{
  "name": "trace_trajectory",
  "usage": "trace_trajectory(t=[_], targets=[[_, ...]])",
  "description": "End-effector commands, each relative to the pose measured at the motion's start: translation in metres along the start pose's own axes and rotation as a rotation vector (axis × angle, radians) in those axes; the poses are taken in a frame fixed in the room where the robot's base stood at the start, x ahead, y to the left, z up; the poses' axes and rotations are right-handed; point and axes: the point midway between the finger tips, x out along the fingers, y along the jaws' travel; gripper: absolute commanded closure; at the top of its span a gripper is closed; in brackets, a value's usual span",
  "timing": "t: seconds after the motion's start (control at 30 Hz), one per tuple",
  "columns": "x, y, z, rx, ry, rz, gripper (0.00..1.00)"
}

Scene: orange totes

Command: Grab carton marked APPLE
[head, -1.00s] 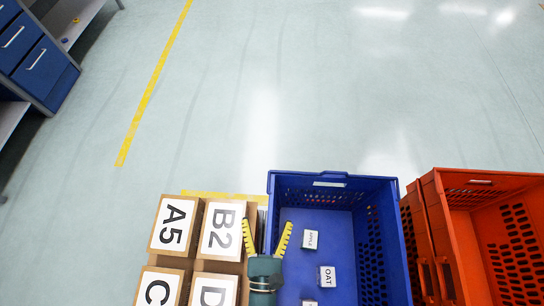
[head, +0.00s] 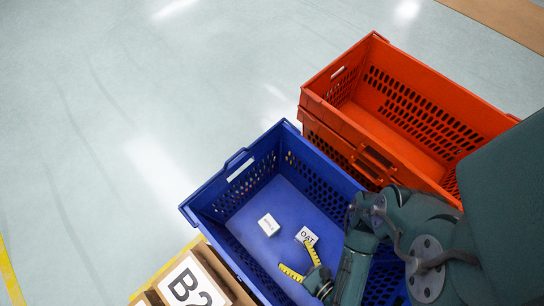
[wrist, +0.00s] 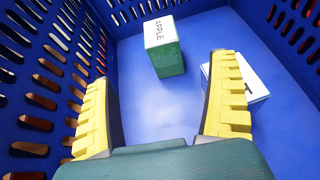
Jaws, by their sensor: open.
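The APPLE carton (head: 268,225) is a small box with a white top, standing on the blue tote's floor. In the wrist view the APPLE carton (wrist: 166,58) shows a green side and its lettering, ahead of the fingertips and apart from them. My gripper (head: 295,255), with yellow ridged fingers, is open and empty inside or just above the blue tote (head: 232,160). The OAT carton (head: 307,236) is close to one fingertip; in the wrist view the right finger partly hides this white-topped carton (wrist: 250,86). Whether they touch is unclear.
Perforated walls of the blue tote rise around the gripper. Stacked orange totes (head: 345,122) stand beside it at the upper right. Brown boxes, one marked B2 (head: 190,285), stand at its lower left. My arm covers the tote's right part. Open floor lies at the upper left.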

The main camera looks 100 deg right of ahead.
Motion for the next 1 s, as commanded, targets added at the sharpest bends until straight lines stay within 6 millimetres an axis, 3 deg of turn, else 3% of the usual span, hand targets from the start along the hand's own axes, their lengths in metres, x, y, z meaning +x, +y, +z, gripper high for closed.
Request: trace_trajectory(t=[0.33, 1.0], targets=[[0.048, -0.003, 0.0, 0.0, -0.003, -0.01, 0.1], [0.102, -0.001, 0.001, -0.001, -0.003, -0.004, 0.1]])
